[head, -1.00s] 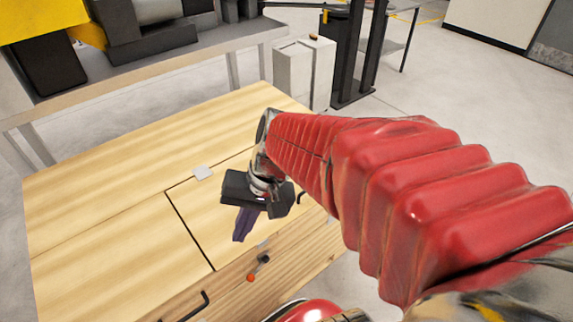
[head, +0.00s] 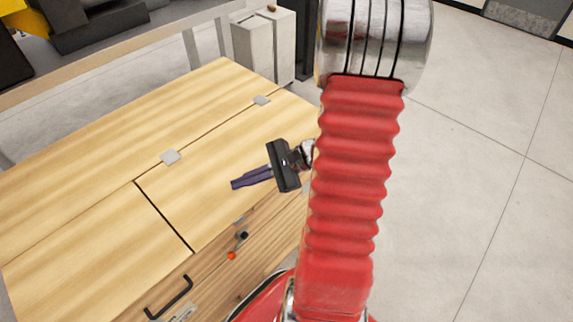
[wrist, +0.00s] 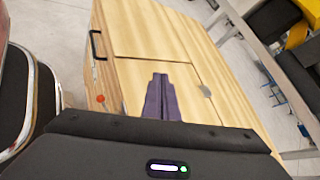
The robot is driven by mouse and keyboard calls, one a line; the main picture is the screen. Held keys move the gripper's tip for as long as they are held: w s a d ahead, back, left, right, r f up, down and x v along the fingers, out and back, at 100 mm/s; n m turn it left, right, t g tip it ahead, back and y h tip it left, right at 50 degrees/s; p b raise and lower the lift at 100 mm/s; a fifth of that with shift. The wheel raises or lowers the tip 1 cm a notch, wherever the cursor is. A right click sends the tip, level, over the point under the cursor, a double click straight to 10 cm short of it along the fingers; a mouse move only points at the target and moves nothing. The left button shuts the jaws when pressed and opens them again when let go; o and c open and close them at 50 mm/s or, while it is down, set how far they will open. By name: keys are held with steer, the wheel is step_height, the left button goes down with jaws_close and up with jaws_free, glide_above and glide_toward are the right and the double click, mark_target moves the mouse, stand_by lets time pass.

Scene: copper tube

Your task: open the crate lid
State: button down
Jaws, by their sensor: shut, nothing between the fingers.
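The wooden crate (head: 90,165) fills the lower left of the head view. A small latch (head: 238,221) shows at the lid's front edge, above a dark knob (head: 243,236) and an orange-red button (head: 231,256) on the front face. My gripper (head: 236,184) has purple fingers, shut and empty, pointing left over the lid. In the wrist view the fingers (wrist: 160,78) are together over the wood. I cannot tell whether they touch the lid.
A black handle (head: 168,298) sits on the crate's front, lower left; it also shows in the wrist view (wrist: 97,45). Pale grey boxes (head: 263,45) stand behind the crate. A bench (head: 120,55) runs along the back. Open floor (head: 480,170) lies to the right.

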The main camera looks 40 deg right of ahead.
steer(key=s+d+f+m+t+h, duration=0.3)
steer(key=d+f+m+t+h, duration=0.1)
steer(key=d, duration=0.6)
steer(key=s+d+f+m+t+h, duration=0.3)
steer(key=d+f+m+t+h, duration=0.1)
steer(key=d+f+m, duration=0.5)
steer(key=shift+s+d+f+m+h, duration=0.15)
steer(key=shift+d+m+h, duration=0.75)
steer(key=shift+d+m, duration=0.2)
steer(key=shift+w+a+f, duration=0.1)
steer(key=shift+w+f, duration=0.15)
steer(key=shift+w, duration=1.4)
steer(key=shift+w+a+f, duration=0.1)
steer(key=shift+w+f, duration=0.1)
steer(key=shift+w, duration=1.5)
steer(key=shift+w+f, duration=0.25)
steer(key=shift+w, duration=1.4)
steer(key=shift+d, duration=0.15)
